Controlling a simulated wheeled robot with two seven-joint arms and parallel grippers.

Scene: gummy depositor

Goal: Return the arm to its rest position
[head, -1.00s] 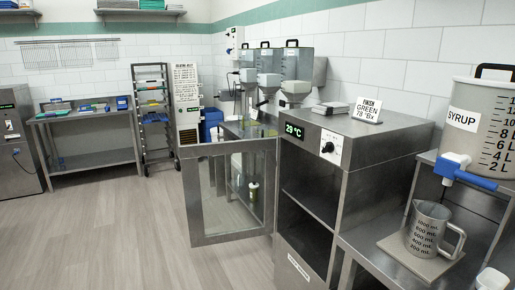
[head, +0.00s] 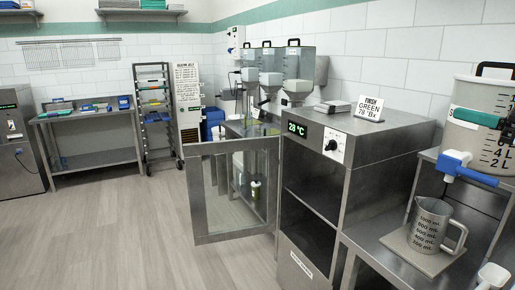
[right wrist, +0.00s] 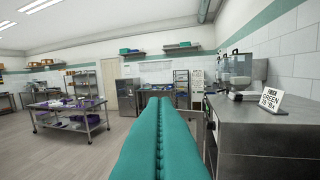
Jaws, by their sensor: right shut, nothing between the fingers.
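My right gripper (head: 470,116) comes in at the right edge of the head view. Its teal fingers are shut and empty, raised in front of the large syrup container (head: 467,150) and hiding most of its label. In the right wrist view the two long teal fingers (right wrist: 160,115) lie side by side, pointing out over the room, with nothing held. My left gripper is not in view.
A metal jug (head: 431,228) stands on a mat below the blue-handled tap (head: 470,175). The steel cabinet (head: 385,140) has its glass door (head: 228,190) standing open. A sign (head: 369,107) stands on top. Floor at left is clear.

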